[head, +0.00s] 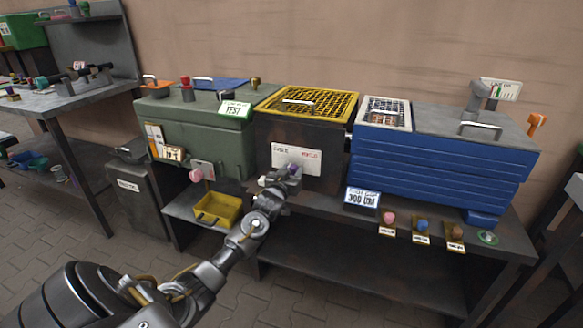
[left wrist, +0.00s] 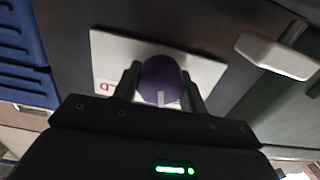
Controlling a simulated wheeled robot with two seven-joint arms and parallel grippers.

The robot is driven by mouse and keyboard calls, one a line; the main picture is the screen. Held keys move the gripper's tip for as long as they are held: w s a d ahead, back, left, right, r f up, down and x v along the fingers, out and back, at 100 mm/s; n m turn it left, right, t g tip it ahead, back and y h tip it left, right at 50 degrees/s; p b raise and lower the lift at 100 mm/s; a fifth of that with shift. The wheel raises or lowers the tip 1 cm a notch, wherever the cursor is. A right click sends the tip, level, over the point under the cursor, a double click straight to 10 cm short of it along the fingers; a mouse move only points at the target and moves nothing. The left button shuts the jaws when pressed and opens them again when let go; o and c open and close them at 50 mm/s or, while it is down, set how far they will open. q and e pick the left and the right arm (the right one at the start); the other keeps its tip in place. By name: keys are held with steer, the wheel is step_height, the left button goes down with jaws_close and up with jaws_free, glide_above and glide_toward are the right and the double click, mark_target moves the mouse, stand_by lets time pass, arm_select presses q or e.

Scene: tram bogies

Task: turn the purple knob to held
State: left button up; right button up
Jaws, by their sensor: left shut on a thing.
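The purple knob (left wrist: 160,80) sits on a white label plate (left wrist: 112,55) in the left wrist view. A white mark shows on the knob's near edge. In the head view the plate (head: 310,155) is on the front of the dark box with the yellow grid top, and the knob (head: 294,169) shows only partly behind my gripper. My left gripper (left wrist: 162,88) is shut on the knob, one finger on each side. In the head view the left gripper (head: 285,175) reaches the plate from below. Red lettering shows on the plate, partly covered. My right gripper is not in view.
A green cabinet (head: 200,135) stands left of the dark box, a blue ribbed box (head: 440,160) right of it. Pink, blue and brown knobs (head: 422,225) line the bench front edge. A yellow tray (head: 217,208) sits below the green cabinet. A pale handle (left wrist: 275,55) is near my left gripper.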

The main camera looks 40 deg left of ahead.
arm_select(q)
steer(key=m+p, duration=0.3)
steer(key=shift+r+m, duration=0.15)
steer(key=shift+m, duration=0.25)
steer(key=m+p, duration=0.1)
steer(key=m, duration=0.2)
steer(key=m+p, duration=0.2)
steer(key=m, duration=0.1)
steer(key=shift+d+f+p, duration=0.15)
steer(key=shift+f+p, duration=0.05)
steer(key=shift+p, duration=0.1)
steer(key=shift+m+p, duration=0.3)
steer(key=shift+m, duration=0.6)
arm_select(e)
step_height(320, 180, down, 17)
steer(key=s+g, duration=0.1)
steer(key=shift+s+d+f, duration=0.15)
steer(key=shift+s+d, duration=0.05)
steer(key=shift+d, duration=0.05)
arm_select(q)
steer(key=o, duration=1)
steer(key=p+v, duration=0.1)
steer(key=v, duration=0.9)
steer(key=shift+s+d, duration=0.15)
steer(key=shift+s, duration=0.15)
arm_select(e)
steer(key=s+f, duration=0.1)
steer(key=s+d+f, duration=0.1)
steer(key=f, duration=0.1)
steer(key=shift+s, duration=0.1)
